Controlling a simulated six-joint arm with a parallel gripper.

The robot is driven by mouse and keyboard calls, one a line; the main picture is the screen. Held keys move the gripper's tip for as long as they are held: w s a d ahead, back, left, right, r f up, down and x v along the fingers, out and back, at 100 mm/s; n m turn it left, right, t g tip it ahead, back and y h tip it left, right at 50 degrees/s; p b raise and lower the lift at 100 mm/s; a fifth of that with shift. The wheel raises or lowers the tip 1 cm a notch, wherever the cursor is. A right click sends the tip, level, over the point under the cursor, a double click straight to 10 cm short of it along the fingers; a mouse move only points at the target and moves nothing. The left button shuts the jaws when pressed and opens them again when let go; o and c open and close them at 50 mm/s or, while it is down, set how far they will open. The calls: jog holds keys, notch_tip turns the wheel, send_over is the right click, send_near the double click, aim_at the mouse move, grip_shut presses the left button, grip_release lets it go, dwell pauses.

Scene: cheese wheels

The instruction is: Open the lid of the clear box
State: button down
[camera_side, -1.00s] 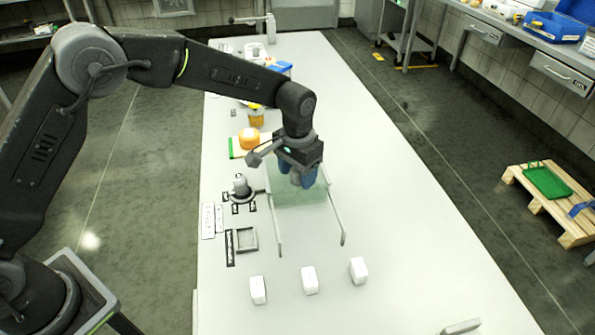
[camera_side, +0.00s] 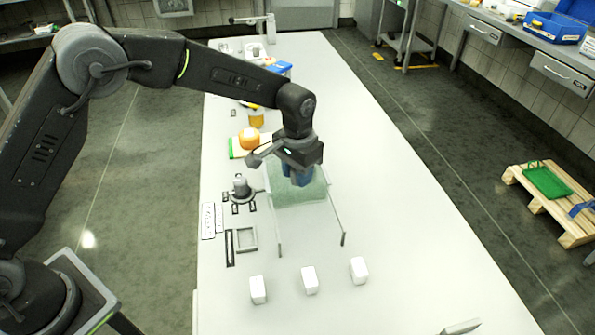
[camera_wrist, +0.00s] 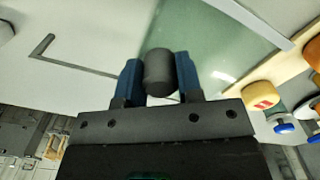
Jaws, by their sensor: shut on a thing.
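The clear box shows in the side view as a pale green see-through panel (camera_side: 300,198), with thin grey bars reaching toward the front of the table. I cannot clearly separate its lid from its body. In the wrist view the green panel (camera_wrist: 215,45) lies under the fingers, with a grey edge along it. A dark grey rounded knob (camera_wrist: 159,75) stands between my blue fingers. My gripper (camera_side: 298,181) is over the panel, shut on the knob; the fingers also show in the wrist view (camera_wrist: 159,65). In the side view the fingers hide the knob.
Left of the box stand an orange cheese wheel (camera_side: 249,139) on a green-edged board, a yellow jar (camera_side: 256,119) and a grey round device (camera_side: 241,188). A square grey frame (camera_side: 246,239) lies front left. Three white blocks (camera_side: 310,280) stand in front. The table's right side is clear.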

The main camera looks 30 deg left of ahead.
jog(key=s+d, duration=0.8)
jog(key=shift+s+d, duration=0.2)
jog(key=shift+d, duration=0.05)
jog(key=c, duration=0.8)
grip_release()
notch_tip(320, 180, up, 14)
jog(key=shift+f, duration=0.1)
